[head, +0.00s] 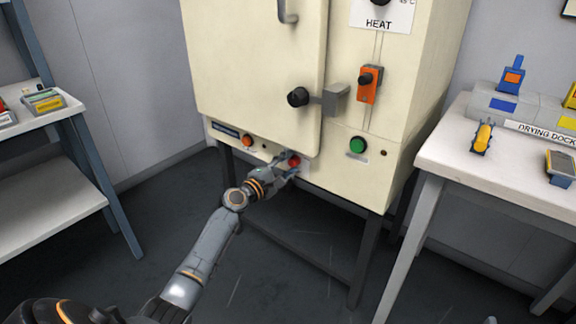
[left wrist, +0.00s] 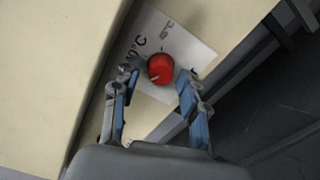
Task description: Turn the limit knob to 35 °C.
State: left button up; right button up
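A red knob (left wrist: 160,69), which I take for the limit knob, sits on a white label plate (left wrist: 190,47) on the cream oven. A white mark on the knob points to the lower left of the left wrist view. Part of a °C figure shows left of the knob and another above it; neither reads clearly. In the head view the red knob (head: 294,160) is low on the oven front. My left gripper (left wrist: 159,76) has its fingers apart, one on each side of the knob; firm contact does not show. It also appears in the head view (head: 291,170). My right gripper is not in view.
The oven (head: 250,75) has a black door latch (head: 299,97), an orange switch (head: 370,84), a green button (head: 357,145) and an orange button (head: 247,140). A white table (head: 460,175) with a drying dock stands right, a shelf (head: 55,195) left. The floor between is clear.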

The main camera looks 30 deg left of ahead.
pick_arm(q)
jog(key=shift+s, duration=0.1)
jog(key=shift+s+f, duration=0.1)
jog(key=shift+s, duration=0.15)
jog(key=s, duration=1.1)
jog(key=shift+s+a, duration=0.15)
jog(key=shift+a, duration=0.25)
